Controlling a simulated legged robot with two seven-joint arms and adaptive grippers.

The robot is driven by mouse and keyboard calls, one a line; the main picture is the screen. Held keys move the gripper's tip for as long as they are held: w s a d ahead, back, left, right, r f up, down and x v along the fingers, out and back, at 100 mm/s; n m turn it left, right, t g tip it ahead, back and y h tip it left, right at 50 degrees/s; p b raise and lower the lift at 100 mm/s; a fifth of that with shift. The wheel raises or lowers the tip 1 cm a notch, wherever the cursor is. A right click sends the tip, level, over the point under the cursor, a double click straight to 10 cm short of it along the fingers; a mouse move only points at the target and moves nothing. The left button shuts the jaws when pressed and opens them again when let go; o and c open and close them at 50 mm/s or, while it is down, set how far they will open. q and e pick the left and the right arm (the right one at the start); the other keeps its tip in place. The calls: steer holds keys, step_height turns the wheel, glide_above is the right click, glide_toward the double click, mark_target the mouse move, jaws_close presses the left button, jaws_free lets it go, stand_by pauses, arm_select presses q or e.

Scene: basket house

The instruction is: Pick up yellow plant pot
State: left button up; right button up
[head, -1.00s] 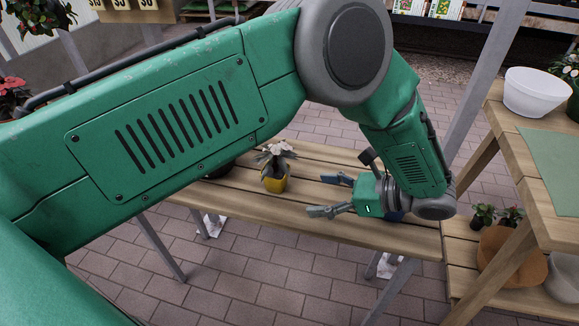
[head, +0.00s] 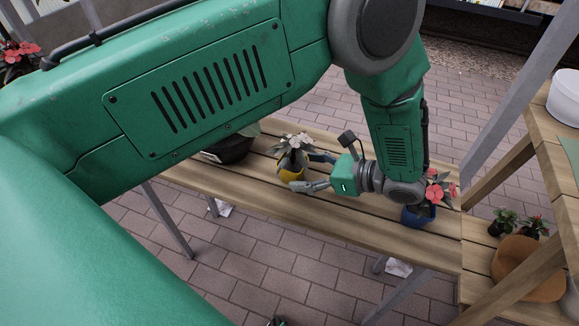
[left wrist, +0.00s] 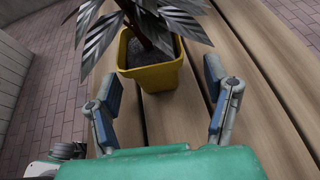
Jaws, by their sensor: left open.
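The yellow plant pot (head: 291,172) stands upright on the wooden bench (head: 225,188), with a pale-leaved plant (head: 294,148) in it. My left gripper (head: 306,172) is at the pot's right side in the head view, with its fingers pointing at it. In the left wrist view, the pot (left wrist: 155,77) is straight ahead, and its near part lies around the opening between my two spread fingers (left wrist: 160,100). The gripper is open, and I cannot tell whether a finger touches the pot. My right gripper is not in view.
A black pot (head: 228,150) stands left of the yellow pot. At right, a wooden stand (head: 520,165) holds a white bowl (head: 566,97). Bare planks lie in front of the pot.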

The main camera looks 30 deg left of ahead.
mark_target(303, 172)
arm_select(q)
steer(key=shift+s+x, duration=0.25)
steer(key=shift+x, duration=1.1)
steer(key=shift+a+f, duration=0.15)
steer(key=shift+a, duration=0.35)
steer(key=c, duration=0.6)
steer(key=shift+f, duration=0.1)
steer(key=c, duration=0.8)
